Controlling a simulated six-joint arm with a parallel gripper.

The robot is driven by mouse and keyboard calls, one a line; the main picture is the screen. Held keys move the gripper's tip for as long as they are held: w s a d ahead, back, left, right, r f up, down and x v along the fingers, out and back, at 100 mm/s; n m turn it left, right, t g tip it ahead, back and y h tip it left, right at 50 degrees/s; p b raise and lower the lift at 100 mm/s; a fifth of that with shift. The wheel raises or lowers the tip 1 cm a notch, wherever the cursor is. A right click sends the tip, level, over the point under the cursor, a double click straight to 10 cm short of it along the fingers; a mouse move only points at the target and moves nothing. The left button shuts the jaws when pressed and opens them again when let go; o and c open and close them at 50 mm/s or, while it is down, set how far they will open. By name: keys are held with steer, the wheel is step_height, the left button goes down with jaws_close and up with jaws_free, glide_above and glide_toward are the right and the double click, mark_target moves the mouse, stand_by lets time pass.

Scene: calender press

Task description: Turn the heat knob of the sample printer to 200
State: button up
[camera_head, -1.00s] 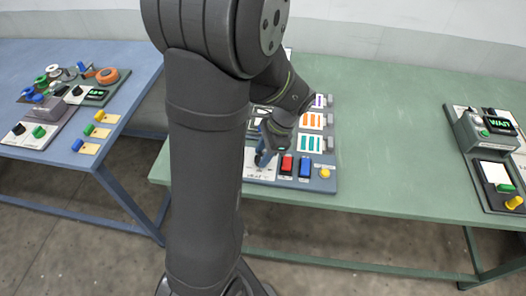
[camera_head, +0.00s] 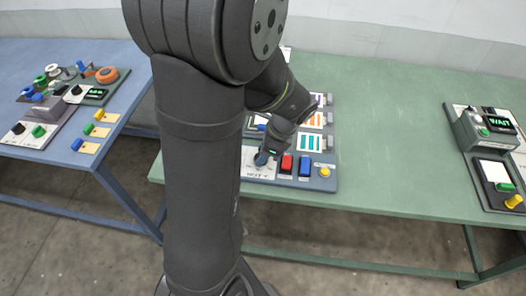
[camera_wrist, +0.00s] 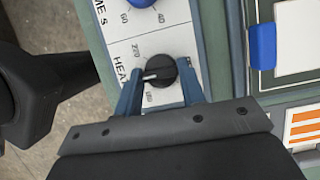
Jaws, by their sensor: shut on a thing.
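In the wrist view the heat knob (camera_wrist: 163,69) is round and black with a white pointer line. It sits on a white plate (camera_wrist: 176,33) marked "HEAT". My gripper (camera_wrist: 160,73) has its two blue fingers on either side of the knob and is shut on it. The pointer faces picture-left, between the readable marks 220 and 180. Any mark between them is hidden by the left finger. In the head view my gripper (camera_head: 262,158) is down at the front-left of the panel on the green table, and the knob is hidden there.
A blue time knob (camera_wrist: 143,2) is close above the heat knob.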

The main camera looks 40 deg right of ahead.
steer(key=o, duration=1)
steer(key=v, duration=1.7)
steer(key=shift+r, duration=0.2)
steer(key=shift+f, duration=0.15)
steer(key=x, duration=1.7)
steer(key=shift+f, duration=0.1)
